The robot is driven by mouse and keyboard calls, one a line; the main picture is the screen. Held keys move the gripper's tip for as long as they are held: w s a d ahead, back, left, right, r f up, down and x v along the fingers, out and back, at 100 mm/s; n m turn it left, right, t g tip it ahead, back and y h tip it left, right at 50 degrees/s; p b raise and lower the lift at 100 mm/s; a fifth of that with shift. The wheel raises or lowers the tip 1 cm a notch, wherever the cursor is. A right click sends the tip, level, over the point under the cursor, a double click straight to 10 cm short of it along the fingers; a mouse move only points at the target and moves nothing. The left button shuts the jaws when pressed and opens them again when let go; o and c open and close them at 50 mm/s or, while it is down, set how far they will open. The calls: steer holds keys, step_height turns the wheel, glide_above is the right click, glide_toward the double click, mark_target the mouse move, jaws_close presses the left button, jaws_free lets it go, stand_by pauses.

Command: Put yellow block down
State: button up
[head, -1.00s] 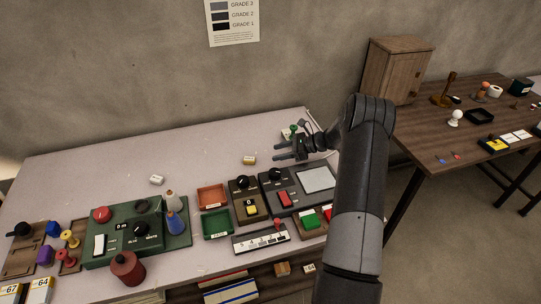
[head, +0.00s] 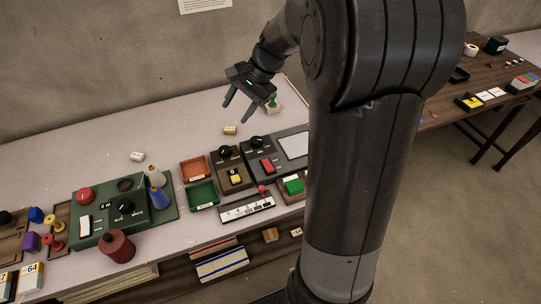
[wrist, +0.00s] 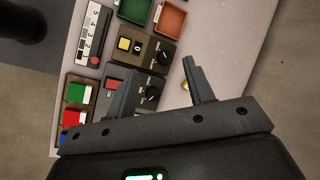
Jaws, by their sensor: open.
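My gripper (head: 238,109) is open and empty, above the back of the table, fingers pointing down. In the wrist view its two fingers (wrist: 160,66) are spread apart with nothing held between them. A small yellowish roll (head: 230,130) lies on the table below it.
An orange tray (head: 181,174) and a green tray (head: 191,203) lie left of the unit. A panel with a red switch (head: 267,166) is to its right. A green-topped piece (head: 272,103) stands at the back. The table behind the trays is mostly clear.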

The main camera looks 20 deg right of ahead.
steer(key=s+r+n+t+h, duration=0.2)
steer(key=s+n, duration=0.3)
steer(key=s, duration=0.7)
steer(key=s+r+n+t+h, duration=0.2)
steer(key=s+r+n+h, duration=0.1)
steer(key=s, duration=0.9)
steer(key=shift+a+r+n+h, duration=0.4)
steer(key=shift+r+n, duration=0.1)
steer(key=shift+n, duration=0.7)
